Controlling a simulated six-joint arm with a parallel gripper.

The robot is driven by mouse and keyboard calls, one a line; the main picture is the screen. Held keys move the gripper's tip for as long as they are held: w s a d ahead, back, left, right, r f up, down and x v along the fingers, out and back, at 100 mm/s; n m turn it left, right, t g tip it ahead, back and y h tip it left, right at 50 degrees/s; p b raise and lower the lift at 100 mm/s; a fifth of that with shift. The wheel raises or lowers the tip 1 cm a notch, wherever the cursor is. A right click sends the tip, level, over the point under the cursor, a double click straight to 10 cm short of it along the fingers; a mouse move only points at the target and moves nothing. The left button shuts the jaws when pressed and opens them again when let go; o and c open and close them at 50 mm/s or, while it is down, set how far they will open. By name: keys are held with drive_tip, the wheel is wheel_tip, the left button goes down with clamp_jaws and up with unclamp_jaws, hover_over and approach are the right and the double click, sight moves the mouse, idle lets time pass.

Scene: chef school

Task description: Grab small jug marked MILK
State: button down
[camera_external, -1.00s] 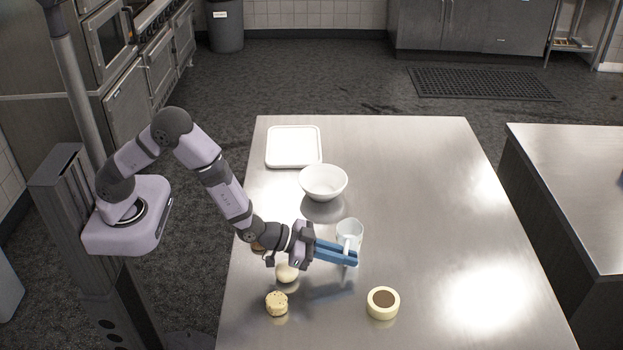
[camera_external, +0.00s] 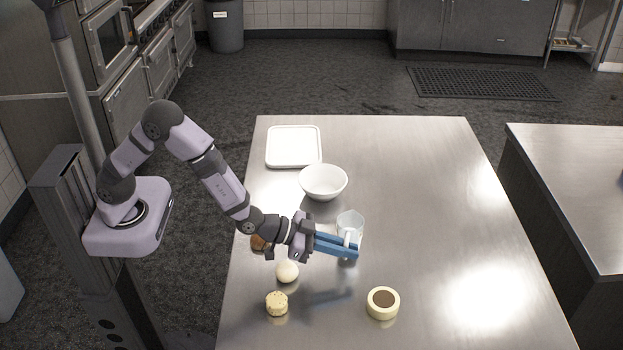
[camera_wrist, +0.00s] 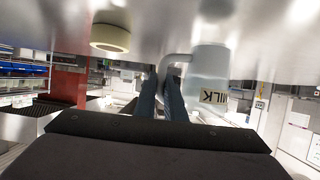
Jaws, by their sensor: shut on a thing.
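The small jug (camera_external: 351,224) is pale, whitish and translucent, with a handle on its near side. In the wrist view the jug (camera_wrist: 208,72) appears upside down and its label reads MILK. My gripper (camera_external: 350,248) has blue fingers reaching in from the left, shut on the jug's handle. In the wrist view the fingertips (camera_wrist: 166,90) close around the handle, beside the jug's body. The jug looks slightly above the table; the exact gap is hard to judge.
A white bowl (camera_external: 323,182) and a white tray (camera_external: 293,147) are behind on the steel table (camera_external: 430,190). A cream ring-shaped item (camera_external: 383,303), a pale ball (camera_external: 287,271), a small speckled cylinder (camera_external: 277,303) and a partly hidden brown item (camera_external: 259,242) lie nearer. The table's right side is clear.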

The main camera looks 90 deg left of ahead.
drive_tip(key=shift+r+b, duration=0.4)
drive_tip(key=shift+r, duration=3.25)
drive_tip(key=shift+r, duration=0.15)
